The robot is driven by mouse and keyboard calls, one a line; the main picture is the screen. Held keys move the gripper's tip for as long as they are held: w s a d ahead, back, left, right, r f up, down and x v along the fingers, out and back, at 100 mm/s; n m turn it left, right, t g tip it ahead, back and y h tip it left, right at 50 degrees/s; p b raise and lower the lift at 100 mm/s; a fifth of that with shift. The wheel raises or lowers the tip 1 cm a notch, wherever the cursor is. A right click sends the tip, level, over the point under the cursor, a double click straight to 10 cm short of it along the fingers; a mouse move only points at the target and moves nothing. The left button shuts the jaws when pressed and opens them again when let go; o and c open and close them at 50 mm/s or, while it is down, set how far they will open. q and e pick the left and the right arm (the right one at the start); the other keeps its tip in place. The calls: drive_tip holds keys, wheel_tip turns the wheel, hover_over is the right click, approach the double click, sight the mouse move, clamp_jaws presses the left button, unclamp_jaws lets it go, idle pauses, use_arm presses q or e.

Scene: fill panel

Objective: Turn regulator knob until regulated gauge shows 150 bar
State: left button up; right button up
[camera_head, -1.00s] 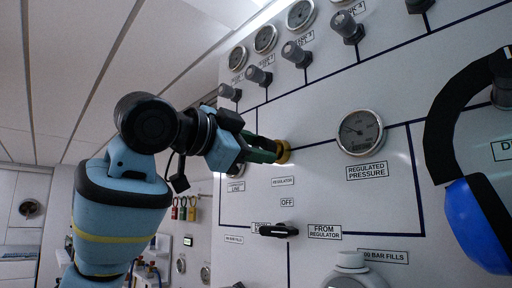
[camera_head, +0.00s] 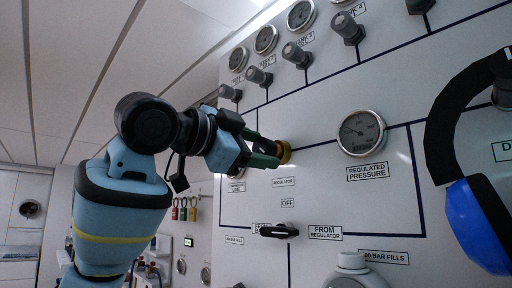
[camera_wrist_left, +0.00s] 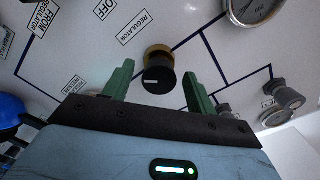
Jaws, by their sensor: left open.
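The regulator knob shows in the left wrist view (camera_wrist_left: 158,76) as a black cap with a white mark on a brass collar. In the head view its brass collar (camera_head: 284,152) shows past my gripper. My left gripper (camera_head: 272,152) is at the knob, and it also shows in the left wrist view (camera_wrist_left: 155,85), its green fingers apart on either side of the knob, with gaps between. The regulated pressure gauge (camera_head: 361,133) is a round dial to the right of the knob; its reading is too small to tell. My right gripper is not in view.
A black lever (camera_head: 279,231) is on the panel below the knob. A row of grey valve knobs (camera_head: 296,54) and gauges runs along the top. A black and blue curved object (camera_head: 473,222) stands at the right. The panel around the regulated gauge is clear.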

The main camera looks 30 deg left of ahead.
use_arm(q)
drive_tip(key=v, duration=0.8)
drive_tip(key=shift+w, duration=0.1)
idle(2.5)
drive_tip(key=shift+w+d+n, duration=0.5)
drive_tip(key=shift+w+n, duration=0.75)
drive_tip(key=shift+n, duration=0.45)
drive_tip(key=shift+w+d+n, duration=0.45)
drive_tip(key=shift+w+n, duration=0.75)
drive_tip(key=shift+n, duration=0.5)
drive_tip(key=shift+w+d+n, duration=0.5)
drive_tip(key=shift+w+n, duration=0.75)
drive_tip(key=shift+n, duration=0.45)
drive_tip(key=c, duration=1)
